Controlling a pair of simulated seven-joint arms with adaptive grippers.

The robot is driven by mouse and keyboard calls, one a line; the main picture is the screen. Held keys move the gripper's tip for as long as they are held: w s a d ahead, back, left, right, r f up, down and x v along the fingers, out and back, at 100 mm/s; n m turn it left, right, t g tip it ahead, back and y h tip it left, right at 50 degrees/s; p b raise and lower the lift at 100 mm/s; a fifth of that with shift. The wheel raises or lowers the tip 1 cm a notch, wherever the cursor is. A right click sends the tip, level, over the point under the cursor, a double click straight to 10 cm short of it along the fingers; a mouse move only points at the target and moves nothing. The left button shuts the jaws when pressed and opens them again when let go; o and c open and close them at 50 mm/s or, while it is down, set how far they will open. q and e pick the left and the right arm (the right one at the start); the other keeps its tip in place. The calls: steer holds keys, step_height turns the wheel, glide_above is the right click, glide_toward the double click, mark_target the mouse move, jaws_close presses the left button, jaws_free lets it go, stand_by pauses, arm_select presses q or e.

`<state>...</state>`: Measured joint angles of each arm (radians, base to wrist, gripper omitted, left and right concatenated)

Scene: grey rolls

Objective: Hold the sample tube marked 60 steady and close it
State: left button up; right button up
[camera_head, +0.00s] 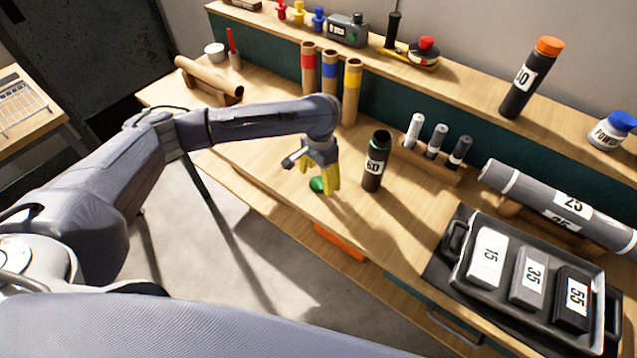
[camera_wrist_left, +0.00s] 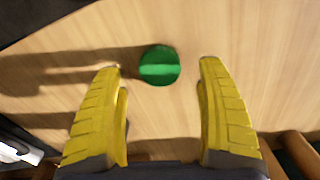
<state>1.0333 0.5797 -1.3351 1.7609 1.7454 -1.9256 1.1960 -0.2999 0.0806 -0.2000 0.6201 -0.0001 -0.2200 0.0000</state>
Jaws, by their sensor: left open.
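The sample tube marked 60 (camera_head: 375,162) stands upright on the bench, dark with a green band at the top and a white label; its mouth looks open. A round green cap (camera_head: 317,185) lies on the bench to the left of the tube. My left gripper (camera_head: 330,190) is just above the cap, pointing down, with its yellow fingers apart. In the left wrist view the cap (camera_wrist_left: 159,65) shows between and beyond the open fingertips (camera_wrist_left: 160,68), with nothing held. The tube is not clearly seen in the wrist view. My right gripper is not in view.
A rack of small tubes (camera_head: 432,150) stands right of the tube. A black tray (camera_head: 456,275) with blocks marked 15, 35 and 55 is at the right. Cardboard tubes (camera_head: 329,72) stand behind. A tube with an orange cap (camera_head: 528,82) is on the back shelf.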

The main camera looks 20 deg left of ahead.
arm_select(q)
steer(key=shift+f, duration=1.15)
steer(key=c, duration=1)
